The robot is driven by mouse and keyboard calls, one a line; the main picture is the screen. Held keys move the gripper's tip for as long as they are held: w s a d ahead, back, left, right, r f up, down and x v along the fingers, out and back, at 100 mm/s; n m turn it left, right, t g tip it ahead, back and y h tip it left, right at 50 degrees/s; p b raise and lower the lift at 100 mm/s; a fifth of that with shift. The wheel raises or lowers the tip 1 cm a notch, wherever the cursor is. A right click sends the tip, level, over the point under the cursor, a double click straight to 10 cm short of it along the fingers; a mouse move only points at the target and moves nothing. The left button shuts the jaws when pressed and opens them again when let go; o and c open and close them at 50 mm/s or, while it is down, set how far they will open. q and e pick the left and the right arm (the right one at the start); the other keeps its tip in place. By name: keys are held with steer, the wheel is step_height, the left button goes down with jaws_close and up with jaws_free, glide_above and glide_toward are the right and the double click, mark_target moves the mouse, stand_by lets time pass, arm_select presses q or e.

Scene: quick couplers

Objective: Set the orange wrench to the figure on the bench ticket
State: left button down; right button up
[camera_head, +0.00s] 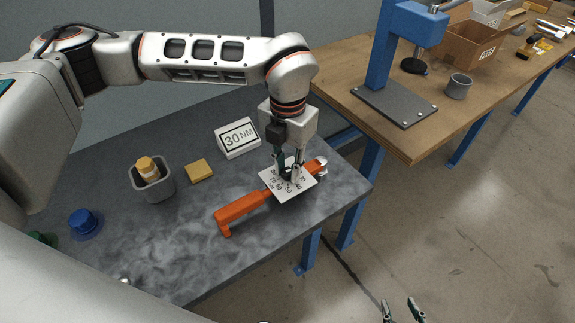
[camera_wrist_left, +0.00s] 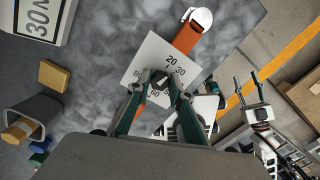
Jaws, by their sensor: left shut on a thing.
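The orange wrench (camera_head: 242,207) lies on the grey bench, with a white square dial plate (camera_head: 278,194) over its shaft near the silver-tipped end (camera_head: 320,164). Numbers ring the plate; 20 and 30 read clearly in the left wrist view (camera_wrist_left: 175,65). The bench ticket (camera_head: 238,137) stands behind and reads 30 NM. My left gripper (camera_head: 290,176) points down onto the middle of the plate, shut on the dial's knob (camera_wrist_left: 160,86), which the fingers mostly hide. I cannot tell which figure the knob points at. My right gripper (camera_head: 402,311) is open and empty at the bottom edge, away from the bench.
A yellow block (camera_head: 199,171) and a grey cup (camera_head: 154,184) holding an orange-topped item stand left of the ticket. A blue knob-like piece (camera_head: 85,223) is farther left. The bench front is clear. A wooden table (camera_head: 335,75) with a blue stand (camera_head: 380,55) is at right.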

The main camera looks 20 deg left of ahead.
mark_target(288, 172)
arm_select(q)
steer(key=m, duration=0.5)
steer(key=shift+p, duration=0.35)
steer(key=shift+m, duration=0.3)
steer(key=c, duration=1.8)
jaws_free()
steer(key=shift+r, duration=0.1)
step_height(288, 172, up, 12)
steer(key=shift+f, duration=0.1)
